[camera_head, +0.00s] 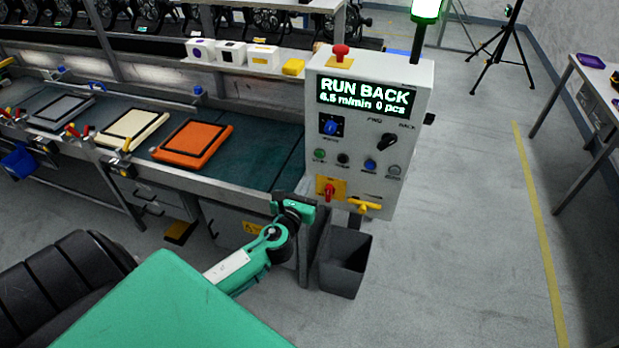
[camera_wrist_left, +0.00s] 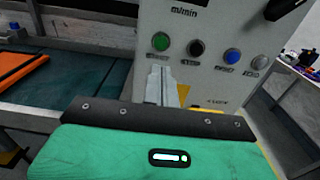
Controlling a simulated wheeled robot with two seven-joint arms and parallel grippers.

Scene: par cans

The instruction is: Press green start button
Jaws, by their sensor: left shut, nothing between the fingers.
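The green start button (camera_head: 319,155) is on the front of a light grey control box (camera_head: 412,110), at the left end of a row of buttons. It also shows in the left wrist view (camera_wrist_left: 160,42). My left gripper (camera_head: 300,207) is low in front of the box's lower left corner. Its closed fingers (camera_wrist_left: 157,84) are empty and appear just below the green button in the wrist view. I cannot tell the gap to the panel. The box's screen (camera_head: 366,97) reads "RUN BACK", "6.5 m/min 0 pcs". My right gripper is not in view.
Black, blue and grey buttons sit right of the green one. A red mushroom button (camera_head: 341,52) tops the box; a red switch (camera_head: 328,191) sits below. A conveyor (camera_head: 255,158) carries an orange frame (camera_head: 193,143). A grey bin (camera_head: 345,262) stands underneath.

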